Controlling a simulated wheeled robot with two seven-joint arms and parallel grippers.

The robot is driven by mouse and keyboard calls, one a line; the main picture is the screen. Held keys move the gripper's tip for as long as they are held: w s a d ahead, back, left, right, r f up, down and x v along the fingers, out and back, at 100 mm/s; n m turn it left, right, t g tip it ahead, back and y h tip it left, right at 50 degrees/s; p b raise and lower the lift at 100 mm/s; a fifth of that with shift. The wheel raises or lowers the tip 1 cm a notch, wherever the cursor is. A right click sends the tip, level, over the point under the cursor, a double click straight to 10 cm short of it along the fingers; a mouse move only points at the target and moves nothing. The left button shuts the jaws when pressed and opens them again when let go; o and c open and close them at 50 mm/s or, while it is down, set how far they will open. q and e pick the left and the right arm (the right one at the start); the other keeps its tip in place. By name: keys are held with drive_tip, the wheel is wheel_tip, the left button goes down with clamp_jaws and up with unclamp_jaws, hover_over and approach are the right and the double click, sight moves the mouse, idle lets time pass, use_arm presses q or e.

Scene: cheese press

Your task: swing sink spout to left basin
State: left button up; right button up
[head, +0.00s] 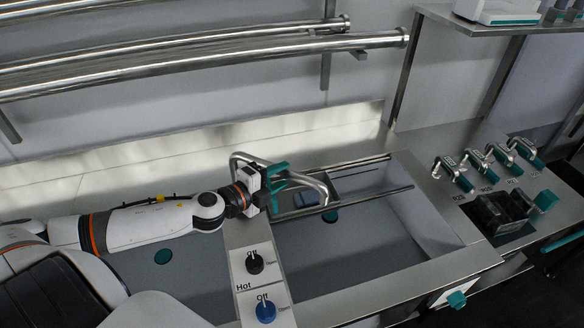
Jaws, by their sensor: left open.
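The sink spout (312,181) is a bent, shiny metal tube. It rises behind the divider between the two basins, and its free end hangs over the right basin (385,269). The left basin (185,296) lies partly under my left arm. My left gripper (277,186) has teal fingers, which are open and spread at the spout's near side, overlapping the tube in the head view. I cannot tell whether they touch it. My right gripper is not in view.
A black knob (254,263) and a blue knob (266,310) stand on the divider. Metal rails (372,194) cross the right basin. Thick pipes (200,62) run along the wall.

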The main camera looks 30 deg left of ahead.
use_arm(q)
drive_tip(key=p+x, duration=0.1)
drive_tip(key=x, duration=0.3)
drive_tip(key=shift+w+d, duration=0.15)
drive_tip(key=shift+w, duration=0.2)
clamp_jaws()
